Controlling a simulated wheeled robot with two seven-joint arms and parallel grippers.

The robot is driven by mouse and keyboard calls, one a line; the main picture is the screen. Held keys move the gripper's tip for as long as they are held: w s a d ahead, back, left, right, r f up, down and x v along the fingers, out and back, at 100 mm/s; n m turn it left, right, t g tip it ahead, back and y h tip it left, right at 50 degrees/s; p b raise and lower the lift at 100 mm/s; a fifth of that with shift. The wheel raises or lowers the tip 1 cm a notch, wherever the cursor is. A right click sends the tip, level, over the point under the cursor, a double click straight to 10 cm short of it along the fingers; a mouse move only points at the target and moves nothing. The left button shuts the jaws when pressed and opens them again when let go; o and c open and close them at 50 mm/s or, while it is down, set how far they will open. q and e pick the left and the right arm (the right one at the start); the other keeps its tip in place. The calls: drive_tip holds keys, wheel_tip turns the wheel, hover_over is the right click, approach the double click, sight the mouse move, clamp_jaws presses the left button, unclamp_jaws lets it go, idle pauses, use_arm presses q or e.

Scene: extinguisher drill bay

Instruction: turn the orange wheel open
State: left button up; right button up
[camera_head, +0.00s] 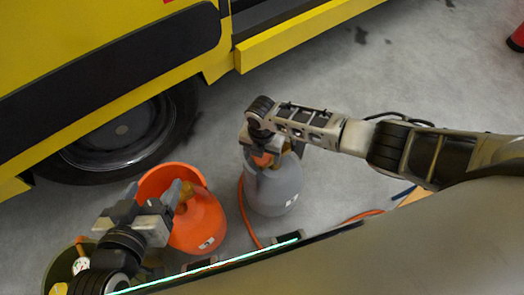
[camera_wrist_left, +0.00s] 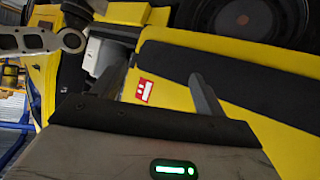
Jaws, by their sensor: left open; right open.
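A small orange part, which looks like the orange wheel (camera_head: 263,159), shows on top of a grey gas cylinder (camera_head: 276,188) in the head view. My right gripper (camera_head: 262,146) points down over it and hides much of it; I cannot tell whether the fingers touch it. My left gripper (camera_head: 158,192) is open, above the left side of an orange cylinder (camera_head: 200,222) with a raised collar. In the left wrist view its two fingers (camera_wrist_left: 163,84) stand apart with nothing between them.
A yellow truck (camera_head: 120,62) with a black tyre (camera_head: 125,135) stands behind the cylinders. An orange hose (camera_head: 246,218) runs beside the grey cylinder. A dark round container with a gauge (camera_head: 60,288) is at lower left.

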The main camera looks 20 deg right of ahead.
drive_tip(key=shift+r, duration=0.1)
drive_tip(key=shift+r, duration=0.35)
use_arm(q)
drive_tip(key=shift+a+r+g+p, duration=0.1)
drive_tip(key=shift+r+g+p, duration=0.2)
drive_tip(key=shift+r+p, duration=1.35)
use_arm(e)
wheel_tip(320, 180, up, 15)
drive_tip(key=p, duration=0.1)
use_arm(q)
drive_tip(key=shift+f, duration=0.75)
